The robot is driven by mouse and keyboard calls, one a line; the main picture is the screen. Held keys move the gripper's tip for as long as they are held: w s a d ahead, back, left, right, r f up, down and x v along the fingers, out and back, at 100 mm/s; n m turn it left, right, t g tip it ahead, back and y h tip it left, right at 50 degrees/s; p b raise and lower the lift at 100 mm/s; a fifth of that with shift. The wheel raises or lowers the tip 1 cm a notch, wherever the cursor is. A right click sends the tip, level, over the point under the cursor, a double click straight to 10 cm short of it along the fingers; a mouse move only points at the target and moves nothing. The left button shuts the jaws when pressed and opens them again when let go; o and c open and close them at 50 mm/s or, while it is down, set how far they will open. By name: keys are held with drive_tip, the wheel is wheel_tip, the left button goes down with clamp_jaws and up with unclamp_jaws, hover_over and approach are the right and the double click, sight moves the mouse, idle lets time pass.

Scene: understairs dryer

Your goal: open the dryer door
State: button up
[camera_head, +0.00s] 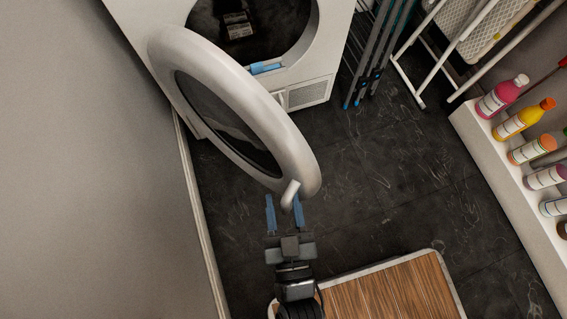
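The white dryer (308,68) stands at the top of the picture with its round drum opening uncovered. Its round door (290,135), a thick white ring with dark glass, is swung well out toward the lower right, hinged at the left. A white handle (290,193) sticks out at the door's lower right rim. My gripper (284,203) is at the handle, its two blue fingers spread apart with the handle between or just above them. I cannot tell whether the fingers touch it.
A wall (90,170) runs close along the left. A wooden-topped piece (390,290) lies below right. A white shelf (500,165) with several bottles is at the right. Folded racks (380,50) and an ironing board (475,30) stand at the upper right. Dark floor (400,180) is clear between.

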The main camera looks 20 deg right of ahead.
drive_tip(key=shift+s, duration=0.1)
drive_tip(key=s+p, duration=0.1)
drive_tip(key=s, duration=0.6)
drive_tip(key=shift+s+a, duration=0.3)
drive_tip(key=shift+a, duration=0.15)
drive_tip(key=shift+c, duration=0.2)
